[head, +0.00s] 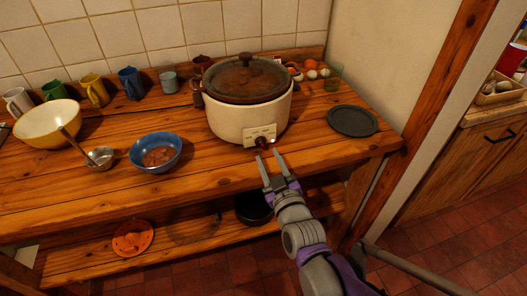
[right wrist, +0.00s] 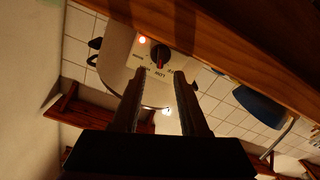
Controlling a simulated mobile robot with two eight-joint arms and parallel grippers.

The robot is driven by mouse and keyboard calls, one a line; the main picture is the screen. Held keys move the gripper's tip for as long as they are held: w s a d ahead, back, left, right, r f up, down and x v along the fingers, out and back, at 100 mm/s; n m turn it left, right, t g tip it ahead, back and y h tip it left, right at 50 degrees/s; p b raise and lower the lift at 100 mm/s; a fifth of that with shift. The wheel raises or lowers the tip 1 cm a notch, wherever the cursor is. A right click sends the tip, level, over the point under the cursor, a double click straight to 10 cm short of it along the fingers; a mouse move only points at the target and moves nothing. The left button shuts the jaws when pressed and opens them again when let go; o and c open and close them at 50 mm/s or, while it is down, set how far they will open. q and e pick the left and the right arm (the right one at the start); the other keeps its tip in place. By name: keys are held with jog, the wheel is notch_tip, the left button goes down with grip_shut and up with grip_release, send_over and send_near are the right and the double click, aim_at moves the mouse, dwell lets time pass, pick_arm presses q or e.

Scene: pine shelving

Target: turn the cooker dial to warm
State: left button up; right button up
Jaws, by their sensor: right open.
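The slow cooker (head: 225,124) stands on the upper pine shelf, cream with a dark lid (head: 243,82) on it. Its pale front plate (head: 252,133) carries a dark dial (head: 261,142). In the right wrist view the dial (right wrist: 160,54) is black with a red mark, and a small lamp (right wrist: 142,40) glows beside it. The lettering around it is too small to read surely. My right gripper (head: 271,158) is open and empty in front of the dial, fingertips apart from it. In the right wrist view its fingers (right wrist: 165,76) point towards the dial. My left gripper is not in view.
A blue bowl (head: 170,141), a ladle (head: 101,157) and a yellow bowl (head: 47,132) stand left of the cooker. A dark round plate (head: 353,121) lies to its right. Several mugs line the back wall.

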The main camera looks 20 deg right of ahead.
aim_at(262, 145)
jog(key=shift+w+a, duration=0.1)
jog(key=shift+w, duration=2.05)
grip_shut()
